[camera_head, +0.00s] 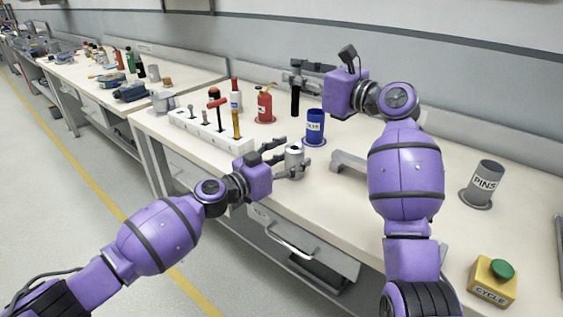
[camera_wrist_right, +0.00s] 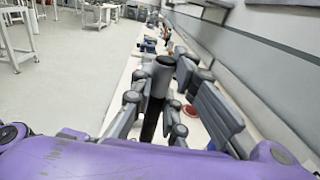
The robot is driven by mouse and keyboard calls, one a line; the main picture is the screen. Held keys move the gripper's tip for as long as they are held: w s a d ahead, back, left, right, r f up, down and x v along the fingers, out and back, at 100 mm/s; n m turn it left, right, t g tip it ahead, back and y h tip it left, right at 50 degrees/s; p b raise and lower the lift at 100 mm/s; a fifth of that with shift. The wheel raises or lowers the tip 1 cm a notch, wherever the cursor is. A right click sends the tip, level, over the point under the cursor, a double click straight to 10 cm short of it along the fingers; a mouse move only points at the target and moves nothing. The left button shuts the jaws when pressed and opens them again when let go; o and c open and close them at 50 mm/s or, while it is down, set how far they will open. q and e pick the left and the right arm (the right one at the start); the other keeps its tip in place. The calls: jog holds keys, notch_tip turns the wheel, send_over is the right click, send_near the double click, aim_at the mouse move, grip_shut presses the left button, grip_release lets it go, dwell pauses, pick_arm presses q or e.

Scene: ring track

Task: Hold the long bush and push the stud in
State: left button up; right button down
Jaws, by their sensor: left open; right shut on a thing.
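A short, light-grey metal cylinder with a darker top (camera_head: 294,160), which looks like the long bush, stands upright near the bench's front edge. My left gripper (camera_head: 280,161) is open, with its fingers at either side of the cylinder; whether they touch it is unclear. My right gripper (camera_head: 299,77) is raised over the back of the bench and shut on a dark upright rod (camera_head: 296,102). In the right wrist view the rod (camera_wrist_right: 154,105) has a wider grey top between the fingers. I cannot tell whether this rod is the stud.
A white tool rack (camera_head: 195,130) stands left of the cylinder. A blue labelled cup (camera_head: 314,128) and a red can (camera_head: 265,106) stand behind. A grey bracket (camera_head: 349,162), a grey PINS cup (camera_head: 483,184) and a yellow CYCLE button box (camera_head: 493,281) are to the right.

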pick_arm(q)
jog(key=c, duration=1.4)
